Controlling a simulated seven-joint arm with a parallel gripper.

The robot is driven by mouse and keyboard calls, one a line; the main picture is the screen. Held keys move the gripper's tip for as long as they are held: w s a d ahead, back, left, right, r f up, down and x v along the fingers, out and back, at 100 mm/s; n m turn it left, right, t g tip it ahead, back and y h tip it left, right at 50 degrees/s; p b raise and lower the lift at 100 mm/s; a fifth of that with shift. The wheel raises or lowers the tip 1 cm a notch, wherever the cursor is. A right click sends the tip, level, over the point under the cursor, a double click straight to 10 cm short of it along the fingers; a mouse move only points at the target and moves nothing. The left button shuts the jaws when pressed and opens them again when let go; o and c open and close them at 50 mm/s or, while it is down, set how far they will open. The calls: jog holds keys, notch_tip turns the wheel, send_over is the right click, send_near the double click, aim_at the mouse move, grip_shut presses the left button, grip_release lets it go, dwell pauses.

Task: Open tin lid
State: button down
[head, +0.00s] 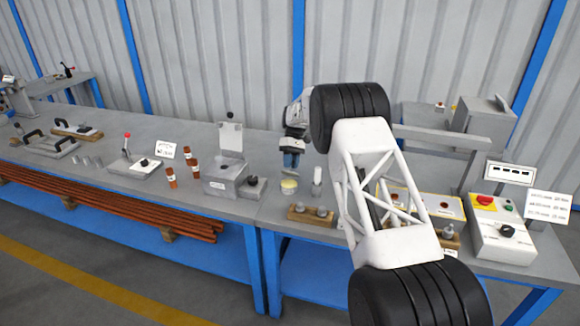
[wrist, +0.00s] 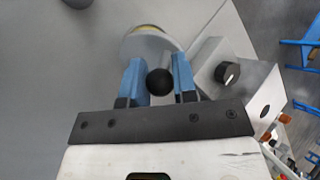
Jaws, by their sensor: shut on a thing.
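The tin (head: 289,186) is a small round pale-yellow and grey can on the bench, near the middle of the head view. In the wrist view the tin (wrist: 148,29) shows as a round rim with a yellow edge beyond my fingers. My gripper (head: 291,170) points down just above the tin. In the wrist view its blue fingers are closed around a round black knob (wrist: 160,82), with a pale grey lid (wrist: 150,46) partly visible behind it. The fingers hide part of the lid, and I cannot tell how far it stands from the tin.
A pale cylinder (head: 317,180) stands close on the right. A wooden block with knobs (head: 311,214) lies in front. A control box (head: 503,235) is at the right.

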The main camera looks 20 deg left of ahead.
jog(key=shift+w+g, duration=0.75)
jog(key=shift+g, duration=0.45)
jog(key=c, duration=0.9)
grip_release()
jog(key=shift+r, duration=0.2)
jog(key=s+d+r, duration=0.2)
jog(key=s+d, duration=0.1)
jog(key=s, duration=0.4)
jog(key=s+d+r, duration=0.2)
jog(key=s+d, duration=0.2)
jog(key=s, duration=0.3)
jog(key=shift+s+d+r, duration=0.15)
jog(key=shift+r, duration=0.2)
